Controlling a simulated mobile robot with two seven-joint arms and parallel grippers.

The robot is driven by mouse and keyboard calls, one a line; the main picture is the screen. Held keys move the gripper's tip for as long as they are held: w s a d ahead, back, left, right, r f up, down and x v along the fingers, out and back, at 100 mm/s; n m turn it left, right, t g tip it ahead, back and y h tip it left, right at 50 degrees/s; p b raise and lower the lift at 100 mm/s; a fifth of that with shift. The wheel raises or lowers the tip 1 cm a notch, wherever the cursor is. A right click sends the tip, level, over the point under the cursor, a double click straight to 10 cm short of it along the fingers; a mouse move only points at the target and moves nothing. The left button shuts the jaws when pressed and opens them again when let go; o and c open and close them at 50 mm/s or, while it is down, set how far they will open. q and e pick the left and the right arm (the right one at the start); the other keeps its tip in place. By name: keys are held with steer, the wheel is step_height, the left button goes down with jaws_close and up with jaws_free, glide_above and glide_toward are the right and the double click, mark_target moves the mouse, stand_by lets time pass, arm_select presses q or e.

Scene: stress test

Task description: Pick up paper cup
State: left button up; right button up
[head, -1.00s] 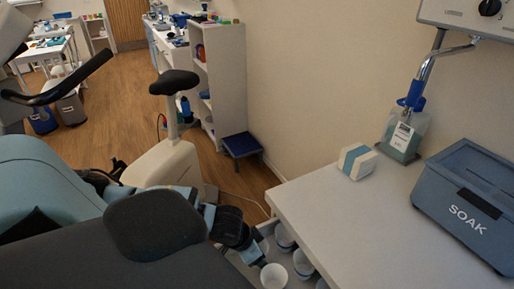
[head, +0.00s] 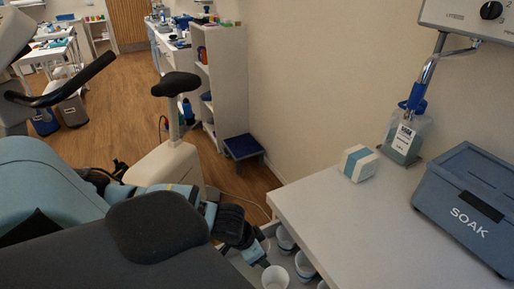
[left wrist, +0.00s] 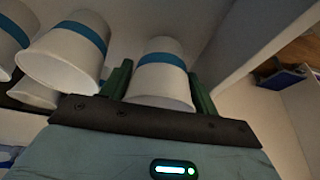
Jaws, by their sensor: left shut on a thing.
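My left gripper (head: 259,257) reaches down into an open drawer at the left side of the white counter. In the left wrist view its green fingers stand on both sides of a white paper cup (left wrist: 162,78) with a blue band, and it is shut on that cup. In the head view a white cup (head: 276,278) shows right by the fingertips; I cannot tell whether it is the held one. More banded cups (left wrist: 70,50) stand beside it in the wrist view, and others (head: 286,241) show in the drawer. My right gripper is not in view.
The white counter (head: 320,215) overhangs the drawer on the right. On it are a small white and blue box (head: 358,164), a dispenser bottle (head: 404,140) and a blue SOAK bin (head: 470,205). An exercise bike (head: 172,150) stands behind my arm.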

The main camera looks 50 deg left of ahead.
arm_select(q)
step_height(320, 180, up, 8)
steer(key=shift+r+p, duration=0.15)
steer(key=shift+p, duration=0.25)
steer(key=shift+w, duration=0.1)
